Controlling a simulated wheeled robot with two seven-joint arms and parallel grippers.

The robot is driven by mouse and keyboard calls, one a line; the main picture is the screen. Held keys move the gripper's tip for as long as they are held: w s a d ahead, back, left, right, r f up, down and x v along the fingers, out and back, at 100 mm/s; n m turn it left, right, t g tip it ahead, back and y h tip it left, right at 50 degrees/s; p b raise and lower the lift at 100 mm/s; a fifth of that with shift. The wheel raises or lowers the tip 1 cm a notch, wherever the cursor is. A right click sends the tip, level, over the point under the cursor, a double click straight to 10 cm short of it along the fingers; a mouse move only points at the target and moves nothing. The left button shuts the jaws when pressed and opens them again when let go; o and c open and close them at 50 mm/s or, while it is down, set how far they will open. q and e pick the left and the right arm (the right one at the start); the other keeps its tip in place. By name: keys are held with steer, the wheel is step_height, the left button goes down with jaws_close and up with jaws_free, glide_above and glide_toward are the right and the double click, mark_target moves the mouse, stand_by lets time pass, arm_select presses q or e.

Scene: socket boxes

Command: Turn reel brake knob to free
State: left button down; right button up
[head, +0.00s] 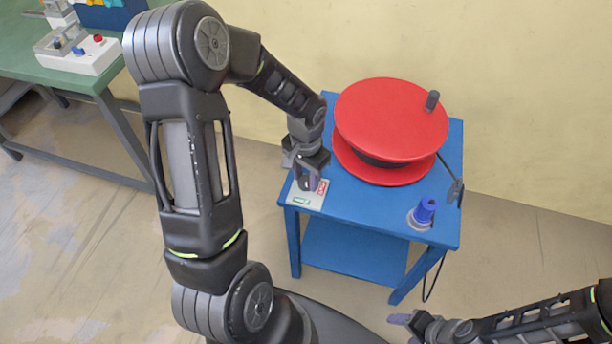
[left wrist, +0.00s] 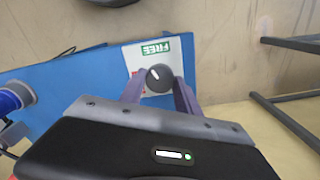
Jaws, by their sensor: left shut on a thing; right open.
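The brake knob (left wrist: 160,78) is a dark round knob with a white pointer line, on a white label plate (head: 305,200) at the left front of the blue cart. The plate has a green FREE mark (left wrist: 156,49) and a red mark (head: 322,187). The pointer slants in the left wrist view; which mark it is set to I cannot tell. My left gripper (head: 309,186) is shut on the knob, one finger on each side. The red reel (head: 392,118) stands on the cart behind it. My right gripper (head: 402,326) is open and empty at the bottom, away from the cart.
The blue cart (head: 375,222) also carries a blue plug (head: 425,210) in a grey base at the right front, and a cable hangs at its right side. A green table (head: 30,55) with a white box (head: 80,52) is at the upper left. Bare floor lies between.

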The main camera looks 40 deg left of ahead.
mark_target(306, 181)
arm_select(q)
steer(key=shift+m, duration=2.2)
steer(key=c, duration=0.9)
jaws_free()
steer(key=shift+r, duration=0.1)
step_height(306, 181, up, 8)
steer(key=shift+f, duration=0.15)
steer(key=shift+f, duration=0.1)
